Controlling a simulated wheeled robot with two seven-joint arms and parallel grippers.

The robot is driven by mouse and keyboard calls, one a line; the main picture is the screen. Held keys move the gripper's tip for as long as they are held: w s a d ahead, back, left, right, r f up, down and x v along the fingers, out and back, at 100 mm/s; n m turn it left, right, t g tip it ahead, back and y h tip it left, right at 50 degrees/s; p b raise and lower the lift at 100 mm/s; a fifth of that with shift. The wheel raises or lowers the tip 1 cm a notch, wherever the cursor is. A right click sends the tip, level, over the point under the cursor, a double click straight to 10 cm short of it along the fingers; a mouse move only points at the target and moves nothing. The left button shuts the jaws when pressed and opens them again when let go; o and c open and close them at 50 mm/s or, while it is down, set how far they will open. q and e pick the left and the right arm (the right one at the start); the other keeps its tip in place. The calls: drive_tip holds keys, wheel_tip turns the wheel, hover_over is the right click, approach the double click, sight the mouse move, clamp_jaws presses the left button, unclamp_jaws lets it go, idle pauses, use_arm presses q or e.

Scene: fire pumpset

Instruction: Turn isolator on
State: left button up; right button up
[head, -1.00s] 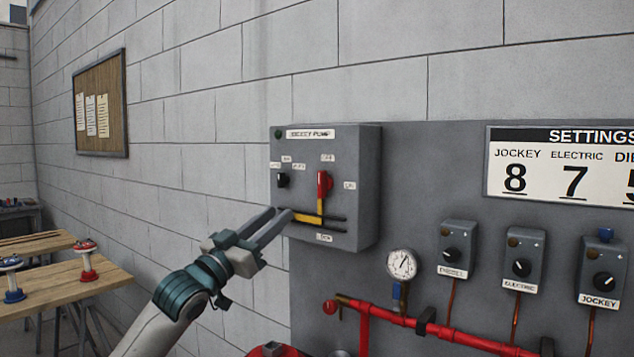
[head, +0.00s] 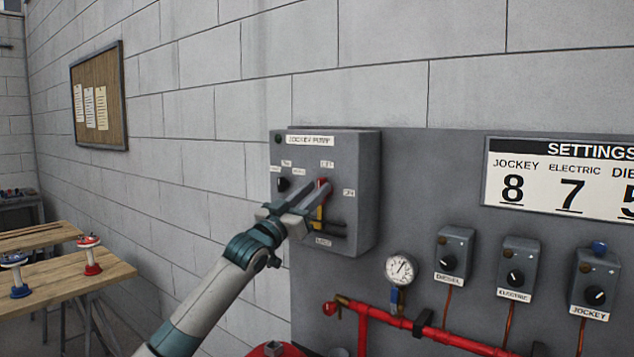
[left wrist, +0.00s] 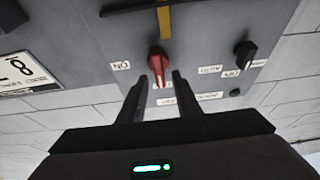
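The grey jockey pump box (head: 362,225) is on the wall panel, with a red isolator handle (head: 322,184) on its front. A yellow strip (head: 319,214) runs below the handle. In the left wrist view, which looks upside down, the red handle (left wrist: 158,66) points toward a label at its tip, with another label to its side. My left gripper (head: 317,190) is in front of the box at the handle and partly hides it. In the left wrist view its fingers (left wrist: 160,82) are apart, with the handle's tip between them; contact is not clear. My right gripper is not in view.
A black selector knob (head: 284,184) is left of the handle on the box. A pressure gauge (head: 400,269), red pipe (head: 450,337) and several small switch boxes (head: 455,250) are to the right. A wooden table (head: 75,275) is at the left.

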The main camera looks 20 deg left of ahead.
use_arm(q)
drive_tip(key=shift+x, duration=0.8)
clamp_jaws()
